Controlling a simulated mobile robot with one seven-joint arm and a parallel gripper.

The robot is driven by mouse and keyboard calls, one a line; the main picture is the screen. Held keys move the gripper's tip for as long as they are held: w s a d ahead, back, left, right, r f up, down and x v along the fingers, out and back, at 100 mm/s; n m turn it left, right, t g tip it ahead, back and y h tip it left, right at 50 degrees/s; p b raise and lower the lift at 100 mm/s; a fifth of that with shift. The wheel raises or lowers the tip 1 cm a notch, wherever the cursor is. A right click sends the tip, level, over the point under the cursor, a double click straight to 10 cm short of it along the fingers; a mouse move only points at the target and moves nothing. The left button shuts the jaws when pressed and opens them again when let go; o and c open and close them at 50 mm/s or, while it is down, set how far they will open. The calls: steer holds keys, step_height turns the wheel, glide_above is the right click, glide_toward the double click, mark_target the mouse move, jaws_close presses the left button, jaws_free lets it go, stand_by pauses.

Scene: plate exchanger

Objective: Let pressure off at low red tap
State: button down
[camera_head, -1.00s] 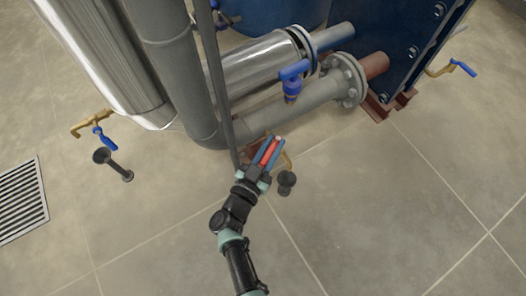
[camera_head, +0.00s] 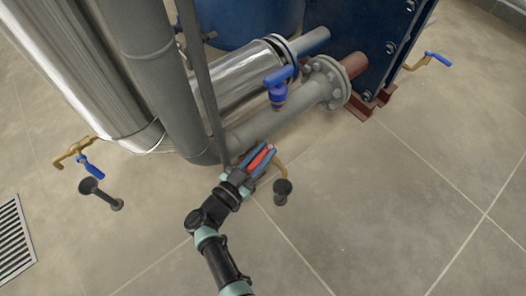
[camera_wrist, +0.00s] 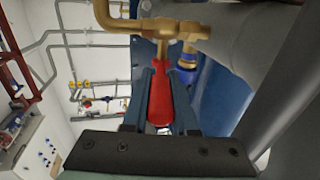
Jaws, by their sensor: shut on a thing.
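The low red tap handle (camera_head: 260,158) sits under the grey flanged pipe, close to the floor. It also shows in the wrist view (camera_wrist: 160,100), where the red lever lies lengthwise between two blue-grey fingers. Its brass body (camera_wrist: 170,28) is beyond the fingertips and bends to the left. My gripper (camera_head: 257,160) is shut on the red handle, and it also shows in the wrist view (camera_wrist: 160,95). The brass outlet (camera_head: 281,168) ends above a black drain funnel (camera_head: 282,188) beside the gripper. The lever's far end is partly hidden by the fingers.
A grey flanged pipe (camera_head: 290,112) with a blue-handled tap (camera_head: 278,82) lies just above the gripper. A thin dark upright post (camera_head: 205,85) stands close on the left. Another blue-handled brass tap (camera_head: 88,160) is at the far left. The tiled floor at right is clear.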

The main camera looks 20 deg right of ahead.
steer(key=c, duration=0.7)
jaws_free()
steer(key=shift+s+a+p, duration=0.25)
steer(key=shift+a+p, duration=0.05)
steer(key=shift+a, duration=0.15)
steer(key=p+v, duration=0.3)
steer(key=v, duration=0.9)
